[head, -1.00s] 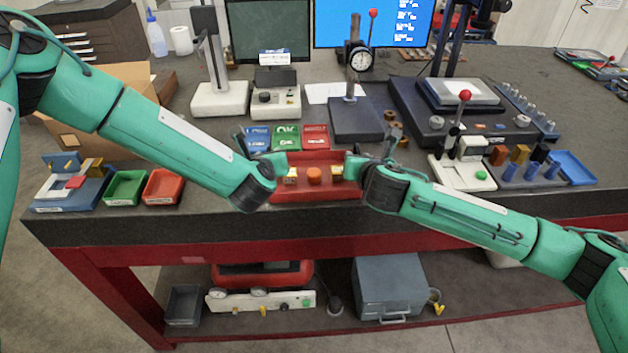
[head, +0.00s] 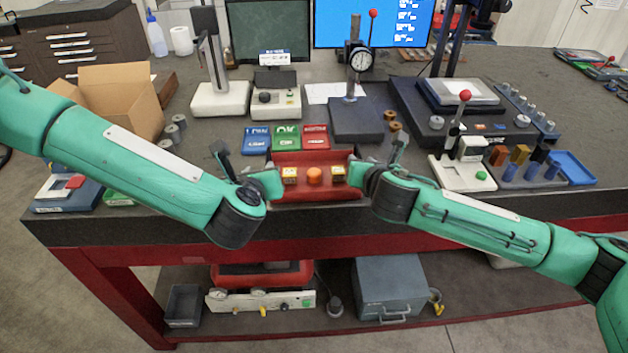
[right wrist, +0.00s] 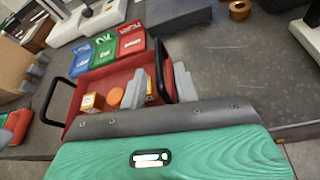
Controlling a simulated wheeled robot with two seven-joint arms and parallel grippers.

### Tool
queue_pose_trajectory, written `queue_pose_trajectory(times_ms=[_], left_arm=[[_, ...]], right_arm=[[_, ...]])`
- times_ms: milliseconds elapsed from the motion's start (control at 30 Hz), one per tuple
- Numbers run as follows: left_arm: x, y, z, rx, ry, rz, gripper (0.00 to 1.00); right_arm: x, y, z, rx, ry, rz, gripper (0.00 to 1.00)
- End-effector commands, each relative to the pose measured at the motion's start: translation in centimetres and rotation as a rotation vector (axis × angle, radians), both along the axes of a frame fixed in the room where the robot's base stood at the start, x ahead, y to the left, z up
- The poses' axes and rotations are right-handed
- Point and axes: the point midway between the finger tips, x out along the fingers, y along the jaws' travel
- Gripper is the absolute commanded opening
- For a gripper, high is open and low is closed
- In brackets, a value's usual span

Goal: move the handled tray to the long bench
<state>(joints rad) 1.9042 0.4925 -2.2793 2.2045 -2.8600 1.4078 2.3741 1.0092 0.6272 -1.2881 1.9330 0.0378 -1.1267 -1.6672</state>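The handled tray (head: 290,194) is red, with a black handle at each end, and sits on the dark bench near its front edge. It holds an orange round piece (head: 314,176) between two yellow blocks (head: 289,175). My left gripper (head: 278,181) is at the tray's left end; its fingers are mostly hidden in the head view. My right gripper (head: 350,172) is at the right end. In the right wrist view its grey fingers (right wrist: 160,88) stand apart on either side of the right black handle (right wrist: 162,66). The left handle (right wrist: 55,100) shows there too.
Blue, green and red label cards (head: 286,138) lie just behind the tray. A dial gauge stand (head: 356,118) is behind right, and a lever press (head: 462,170) stands to the right. A cardboard box (head: 120,105) is at the left. The lower shelf holds a grey case (head: 390,285).

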Motion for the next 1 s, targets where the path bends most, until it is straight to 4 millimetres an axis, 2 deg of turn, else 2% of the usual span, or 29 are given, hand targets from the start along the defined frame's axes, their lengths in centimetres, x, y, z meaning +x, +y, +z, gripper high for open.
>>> queue_pose_trajectory(times_ms=[200, 400, 600, 1000], left_arm=[[0.0, 0.0, 0.0, 0.000, 0.000, 0.000, 0.31], [0.0, 0.0, 0.0, 0.000, 0.000, 0.000, 0.31], [0.0, 0.0, 0.0, 0.000, 0.000, 0.000, 0.31], [0.0, 0.0, 0.0, 0.000, 0.000, 0.000, 0.31]], right_arm=[[-4.2, -0.7, 1.6, 0.001, 0.001, 0.002, 0.31], [-6.9, -1.2, 2.8, 0.001, 0.001, 0.001, 0.31], [-7.9, -1.4, 3.2, 0.000, 0.000, -0.001, 0.31], [-7.9, -1.4, 3.2, 0.000, 0.000, -0.001, 0.31]])
